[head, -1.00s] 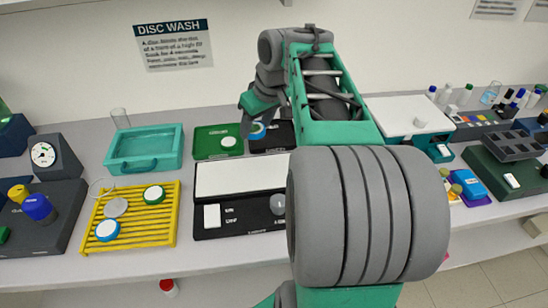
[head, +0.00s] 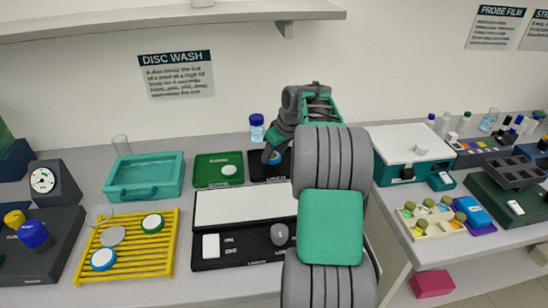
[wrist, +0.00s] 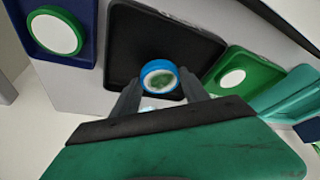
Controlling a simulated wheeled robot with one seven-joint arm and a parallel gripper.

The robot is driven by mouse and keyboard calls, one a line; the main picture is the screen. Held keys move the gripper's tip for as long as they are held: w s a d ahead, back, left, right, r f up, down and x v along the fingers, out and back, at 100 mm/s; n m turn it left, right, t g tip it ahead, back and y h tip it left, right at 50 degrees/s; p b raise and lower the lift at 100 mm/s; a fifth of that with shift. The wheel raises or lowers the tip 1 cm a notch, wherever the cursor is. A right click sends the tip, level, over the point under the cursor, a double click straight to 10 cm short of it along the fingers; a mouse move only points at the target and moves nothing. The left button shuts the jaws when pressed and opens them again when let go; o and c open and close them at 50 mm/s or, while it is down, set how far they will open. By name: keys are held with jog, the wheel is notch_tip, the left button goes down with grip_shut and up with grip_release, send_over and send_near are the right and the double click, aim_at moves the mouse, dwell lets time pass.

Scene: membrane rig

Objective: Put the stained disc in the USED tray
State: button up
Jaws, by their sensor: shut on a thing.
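The stained disc (wrist: 160,77) has a blue rim and a white face with a green stain. My gripper (wrist: 158,90) is shut on it, one finger at each side. In the wrist view the disc shows against the black floor of the USED tray (wrist: 130,30). In the head view the black USED tray (head: 257,172) stands behind the white panel, and my gripper (head: 273,156) with the disc's blue edge is over it. My arm hides the tray's right part. I cannot tell whether the disc touches the tray floor.
A green tray (head: 206,181) with a green-rimmed disc (head: 229,170) is just left of the USED tray. A blue-capped jar (head: 257,128) stands behind. A teal tray (head: 146,192) and a yellow rack (head: 160,258) with several discs are further left.

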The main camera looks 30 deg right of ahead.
jog(key=shift+s+f, duration=0.1)
jog(key=shift+f, duration=1.1)
jog(key=o, duration=1.5)
jog(key=shift+c, duration=0.2)
jog(key=shift+r, duration=0.5)
jog(key=v, duration=1.1)
jog(key=shift+r, duration=0.2)
jog(key=shift+s, duration=0.1)
